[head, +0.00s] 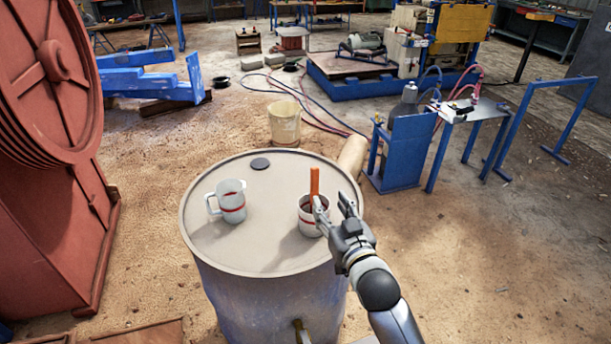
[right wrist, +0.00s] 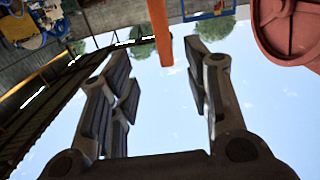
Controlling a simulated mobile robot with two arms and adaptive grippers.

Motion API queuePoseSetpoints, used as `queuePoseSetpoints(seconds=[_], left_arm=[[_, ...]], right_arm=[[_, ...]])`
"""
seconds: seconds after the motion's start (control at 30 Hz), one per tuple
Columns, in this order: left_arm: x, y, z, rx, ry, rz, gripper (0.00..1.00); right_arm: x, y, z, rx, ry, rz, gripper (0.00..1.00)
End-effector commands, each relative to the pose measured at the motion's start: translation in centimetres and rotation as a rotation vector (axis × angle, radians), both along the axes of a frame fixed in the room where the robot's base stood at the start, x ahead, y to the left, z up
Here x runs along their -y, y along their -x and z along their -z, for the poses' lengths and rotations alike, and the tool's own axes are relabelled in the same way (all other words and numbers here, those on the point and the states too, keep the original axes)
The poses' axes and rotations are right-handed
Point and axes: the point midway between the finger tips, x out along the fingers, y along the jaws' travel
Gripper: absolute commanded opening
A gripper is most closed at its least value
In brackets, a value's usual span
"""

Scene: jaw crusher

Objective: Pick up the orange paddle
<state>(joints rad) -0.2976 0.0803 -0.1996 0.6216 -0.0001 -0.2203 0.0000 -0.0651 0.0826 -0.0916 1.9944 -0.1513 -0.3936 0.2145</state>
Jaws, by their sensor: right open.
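The orange paddle (head: 314,185) stands upright in a white mug with a red band (head: 308,228), on top of a drum (head: 255,250). In the right wrist view the orange paddle (right wrist: 158,35) shows at the top, beyond and between the open fingers. My right gripper (head: 333,205) is open, just right of the paddle and close to the mug. In the right wrist view its two fingers (right wrist: 160,75) are spread with nothing between them. The paddle's lower end is hidden inside the mug. My left gripper is not in view.
A second mug (head: 231,202) with a red band stands at the left of the drum top. A small dark disc (head: 260,163) lies near the back rim. A bucket (head: 284,123) stands behind the drum. A large red machine (head: 50,150) is at the left.

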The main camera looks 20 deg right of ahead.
Motion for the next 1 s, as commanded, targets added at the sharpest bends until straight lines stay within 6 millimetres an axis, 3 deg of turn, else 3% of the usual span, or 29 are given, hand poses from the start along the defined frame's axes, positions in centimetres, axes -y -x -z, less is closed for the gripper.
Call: queuePoseSetpoints(seconds=[0.03,0.17,0.4,0.73,1.0], left_arm=[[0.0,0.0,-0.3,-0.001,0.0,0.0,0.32],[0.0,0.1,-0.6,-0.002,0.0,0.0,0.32],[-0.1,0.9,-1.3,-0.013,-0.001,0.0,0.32],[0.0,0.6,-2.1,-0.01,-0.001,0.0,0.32],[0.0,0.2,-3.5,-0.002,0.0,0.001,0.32]], right_arm=[[0.1,0.1,-1.4,0.019,-0.003,0.002,0.45],[0.1,-0.7,-2.4,0.036,-0.005,0.003,0.45],[-0.1,-4.2,-2.4,0.035,-0.005,0.003,0.45],[-0.3,-6.3,-2.4,0.034,-0.005,0.002,0.45],[-0.8,-9.5,-2.6,0.034,-0.006,0.002,0.45]])
